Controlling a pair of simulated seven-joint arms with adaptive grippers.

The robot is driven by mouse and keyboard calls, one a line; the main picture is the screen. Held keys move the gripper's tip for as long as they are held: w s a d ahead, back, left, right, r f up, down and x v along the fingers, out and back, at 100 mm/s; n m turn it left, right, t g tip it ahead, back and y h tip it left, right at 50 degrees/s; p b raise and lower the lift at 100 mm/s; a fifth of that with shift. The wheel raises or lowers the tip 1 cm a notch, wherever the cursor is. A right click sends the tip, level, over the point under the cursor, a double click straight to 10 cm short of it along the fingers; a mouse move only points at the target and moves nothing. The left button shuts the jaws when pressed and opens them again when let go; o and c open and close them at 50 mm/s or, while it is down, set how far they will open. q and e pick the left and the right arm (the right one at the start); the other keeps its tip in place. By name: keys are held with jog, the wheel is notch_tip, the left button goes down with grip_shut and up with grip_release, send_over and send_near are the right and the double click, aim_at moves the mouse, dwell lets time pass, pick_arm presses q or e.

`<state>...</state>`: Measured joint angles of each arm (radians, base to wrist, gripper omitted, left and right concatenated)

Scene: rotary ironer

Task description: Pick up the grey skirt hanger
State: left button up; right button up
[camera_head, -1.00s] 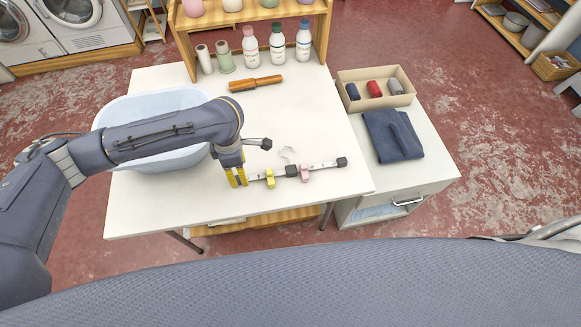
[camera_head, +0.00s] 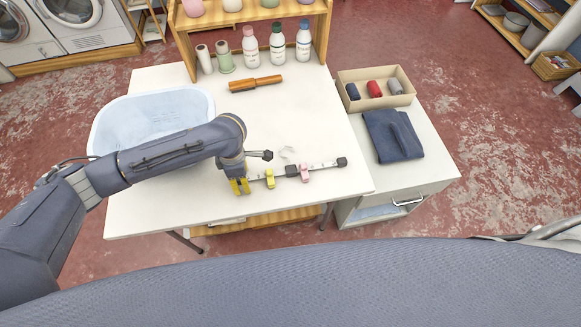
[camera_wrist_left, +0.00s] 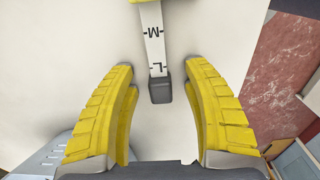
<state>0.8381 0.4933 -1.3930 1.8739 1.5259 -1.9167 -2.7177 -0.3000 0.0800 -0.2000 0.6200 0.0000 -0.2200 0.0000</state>
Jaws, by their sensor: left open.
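The grey skirt hanger (camera_head: 319,165) lies on the white table. It has a light bar with size letters, a yellow clip (camera_head: 269,179), a pink clip (camera_head: 305,174), dark end caps and a pale hook (camera_head: 287,154). My left gripper (camera_head: 240,187) points down at the hanger's left end. In the left wrist view its yellow fingers (camera_wrist_left: 160,72) are open. The hanger's dark end cap (camera_wrist_left: 160,91) is between them, apart from both fingers. The bar runs away from the gripper there, with the letters L and M visible. My right gripper is not in view.
A pale blue basin (camera_head: 105,125) stands on the table's left, partly behind my left arm. A wooden roller (camera_head: 256,83) and several bottles (camera_head: 277,48) are farther back. A side cabinet holds a box (camera_head: 402,77) and folded dark cloth (camera_head: 392,136).

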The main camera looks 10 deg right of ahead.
pick_arm(q)
jog(key=shift+c, duration=0.6)
grip_shut()
jog(key=shift+r, duration=5.05)
